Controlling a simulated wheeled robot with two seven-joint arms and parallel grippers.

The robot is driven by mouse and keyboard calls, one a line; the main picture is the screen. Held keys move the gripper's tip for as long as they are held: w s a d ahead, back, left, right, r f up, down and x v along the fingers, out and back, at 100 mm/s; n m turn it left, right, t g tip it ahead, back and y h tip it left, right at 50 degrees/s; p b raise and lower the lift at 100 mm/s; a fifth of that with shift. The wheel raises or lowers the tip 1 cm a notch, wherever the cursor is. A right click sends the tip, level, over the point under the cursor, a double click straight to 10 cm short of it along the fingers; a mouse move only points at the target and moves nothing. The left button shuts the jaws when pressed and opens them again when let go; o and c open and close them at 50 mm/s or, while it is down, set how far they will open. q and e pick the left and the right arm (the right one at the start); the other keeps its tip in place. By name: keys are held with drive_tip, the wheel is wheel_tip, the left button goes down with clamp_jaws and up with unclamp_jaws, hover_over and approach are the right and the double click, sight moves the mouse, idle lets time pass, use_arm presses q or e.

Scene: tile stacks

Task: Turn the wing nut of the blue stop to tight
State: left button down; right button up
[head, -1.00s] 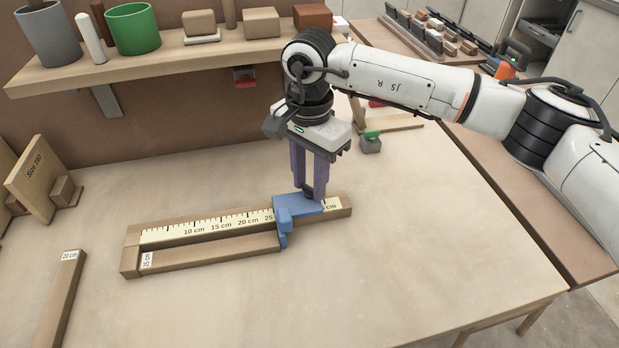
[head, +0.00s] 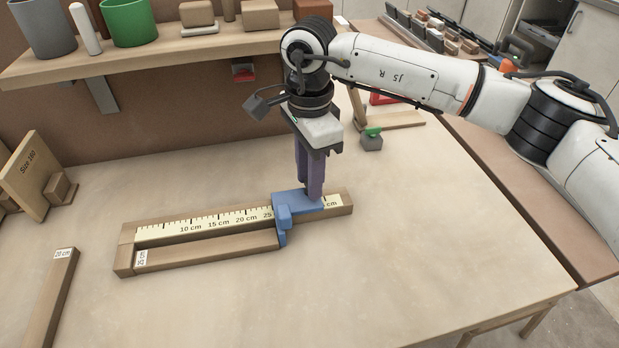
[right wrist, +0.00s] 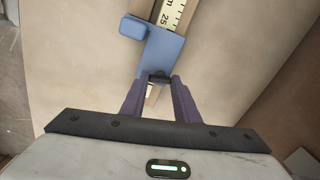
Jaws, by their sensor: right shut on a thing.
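The blue stop (head: 284,215) sits across the wooden measuring rail (head: 335,210), just right of the 25 cm mark. My right gripper (head: 314,197) points down onto the stop's right part, its purple fingers shut on the dark wing nut. The right wrist view shows the dark wing nut (right wrist: 160,78) between the fingertips, on the blue stop (right wrist: 165,50). In the head view the fingers hide the nut. A wooden bar (head: 210,250) labelled 25 cm lies along the rail's front, its right end at the stop. My left gripper is not in view.
Another bar (head: 60,290) labelled 20 cm lies at the front left. A board marked Size 160 (head: 32,175) stands at the left. A shelf (head: 150,60) with cups and blocks runs along the back. A small grey-and-green block (head: 372,140) is behind the rail. The table's front right is clear.

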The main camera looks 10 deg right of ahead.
drive_tip(key=shift+m, duration=0.8)
drive_tip(key=shift+r, duration=0.1)
drive_tip(key=o, duration=1)
drive_tip(key=shift+o, duration=0.2)
wheel_tip(320, 180, up, 10)
drive_tip(key=shift+r+b, duration=0.15)
drive_tip(key=shift+b, duration=0.15)
